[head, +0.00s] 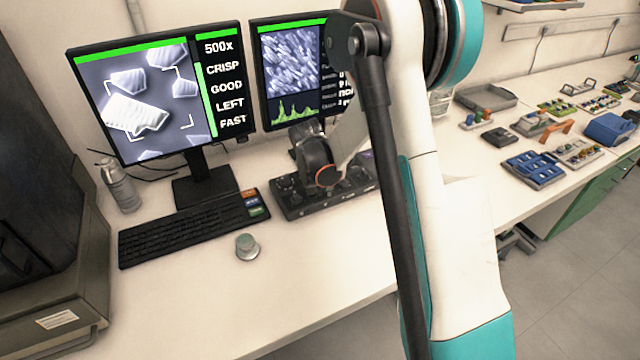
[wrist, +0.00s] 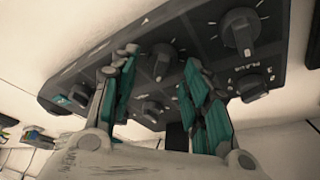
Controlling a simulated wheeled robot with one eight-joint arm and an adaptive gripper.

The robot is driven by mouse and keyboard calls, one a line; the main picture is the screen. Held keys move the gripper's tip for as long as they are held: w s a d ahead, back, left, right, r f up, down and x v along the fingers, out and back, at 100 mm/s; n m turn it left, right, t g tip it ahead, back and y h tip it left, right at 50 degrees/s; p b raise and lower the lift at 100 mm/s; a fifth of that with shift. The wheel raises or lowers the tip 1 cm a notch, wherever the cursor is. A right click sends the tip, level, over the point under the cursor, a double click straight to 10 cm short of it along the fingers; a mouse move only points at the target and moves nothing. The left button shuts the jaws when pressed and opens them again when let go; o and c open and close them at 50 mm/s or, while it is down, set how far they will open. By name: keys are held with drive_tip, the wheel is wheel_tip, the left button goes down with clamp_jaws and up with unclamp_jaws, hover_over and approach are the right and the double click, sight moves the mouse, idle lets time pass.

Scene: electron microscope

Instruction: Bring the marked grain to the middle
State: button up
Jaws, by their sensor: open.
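The left monitor (head: 150,90) shows several pale grains on grey. The large bright grain (head: 134,116) lies left of and below the middle of its picture, partly inside white corner brackets. Text beside it reads 500x, CRISP, GOOD, LEFT, FAST. The dark knob panel (head: 290,196) stands on the desk, partly hidden by my arm. In the wrist view my gripper (wrist: 160,88) is open, its teal-padded fingers apart in front of the panel. A small knob (wrist: 152,110) shows between the fingers, with another knob (wrist: 162,56) above it. Contact cannot be told.
A black keyboard (head: 185,228) with coloured keys lies left of the panel. A small round green-topped puck (head: 247,246) stands on the desk front. A second monitor (head: 290,70) stands behind my arm. A larger knob (wrist: 240,30) is at upper right in the wrist view.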

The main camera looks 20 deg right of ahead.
drive_tip(key=v, duration=1.1)
drive_tip(key=shift+s+r, duration=0.2)
drive_tip(key=shift+r, duration=0.15)
drive_tip(key=shift+o, duration=0.4)
drive_tip(key=shift+a, duration=0.15)
idle(0.3)
